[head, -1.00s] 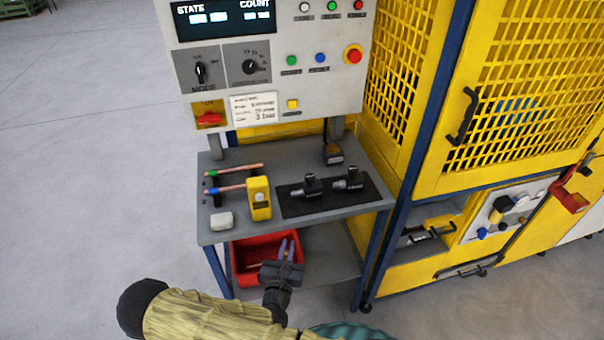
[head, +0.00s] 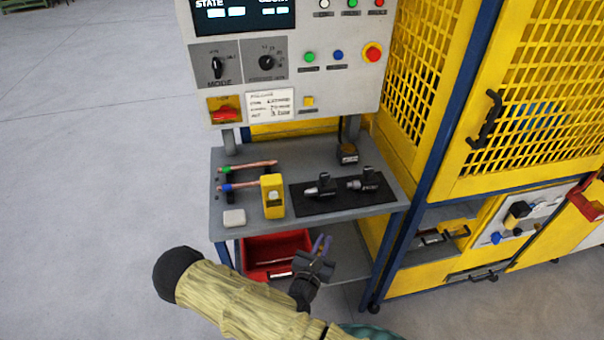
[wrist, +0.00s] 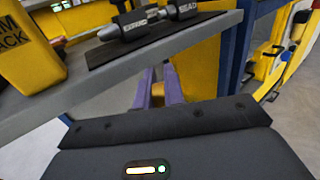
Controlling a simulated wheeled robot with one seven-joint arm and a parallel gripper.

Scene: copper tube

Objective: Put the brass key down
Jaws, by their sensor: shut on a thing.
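My gripper (head: 321,243) is low in front of the bench, just right of the red bin and below the bench top's front edge. In the wrist view its two purple fingers (wrist: 158,88) point forward, a narrow gap between them, below the bench edge. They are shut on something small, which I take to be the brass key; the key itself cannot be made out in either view.
The grey bench top (head: 250,214) carries copper tubes (head: 250,166), a yellow block (head: 272,197), a white block (head: 234,218) and black tools on a dark mat (head: 345,205). The red bin (head: 262,274) stands underneath. A yellow caged machine (head: 535,95) stands at right.

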